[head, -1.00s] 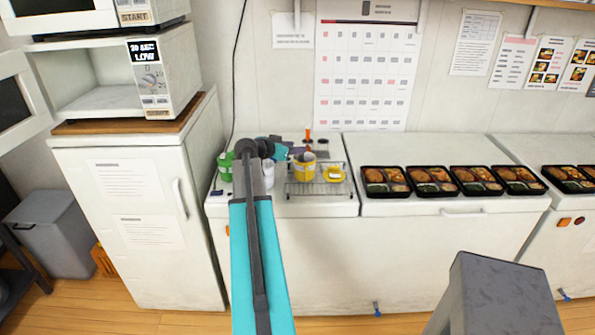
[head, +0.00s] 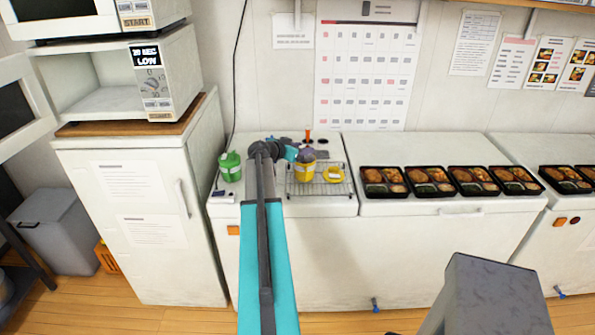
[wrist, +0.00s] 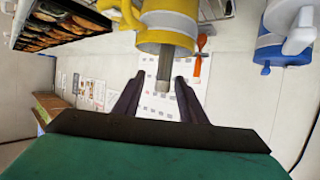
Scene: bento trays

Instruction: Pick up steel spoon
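A grey bar-like handle (wrist: 165,64), which may be the steel spoon, shows in the wrist view against a yellow container (wrist: 167,22). Its far end is hidden, so I cannot confirm that it is a spoon. My gripper (wrist: 160,78) is open, with one dark finger on each side of the handle's near end. I cannot tell whether either finger touches it. In the head view the yellow container (head: 303,171) stands at the wire rack, with my gripper (head: 307,155) over its top. The spoon cannot be made out there.
A green container (head: 230,166) stands left of my arm. A yellow item (head: 334,174) lies on the wire rack (head: 320,189). An orange-handled tool (wrist: 198,62) and a blue container (wrist: 272,50) are right of the handle. Bento trays (head: 384,183) line the counter to the right.

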